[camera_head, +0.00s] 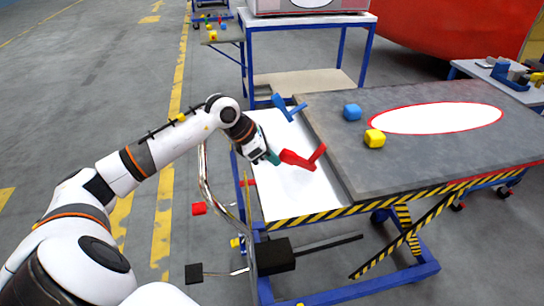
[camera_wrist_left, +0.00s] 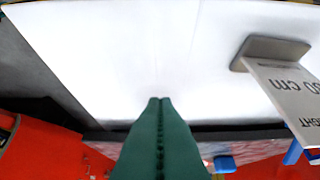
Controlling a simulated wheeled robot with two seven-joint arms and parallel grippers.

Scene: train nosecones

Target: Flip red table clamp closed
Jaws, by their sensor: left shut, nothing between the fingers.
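The red table clamp (camera_head: 303,157) is on the white strip of the table, near the grey top's left edge. It has a handle leaning up to the right and a part reaching left toward my gripper. My left gripper (camera_head: 274,158) is just left of the red clamp, its green fingertips close to the clamp's left end; I cannot tell whether they touch. In the left wrist view the green fingers (camera_wrist_left: 160,110) are pressed together with nothing between them. I cannot clearly make out the clamp in that view. My right gripper is not in view.
A blue clamp (camera_head: 288,107) stands farther back on the white strip (camera_head: 285,200). The wrist view shows a lettered grey plate (camera_wrist_left: 290,95) at right.

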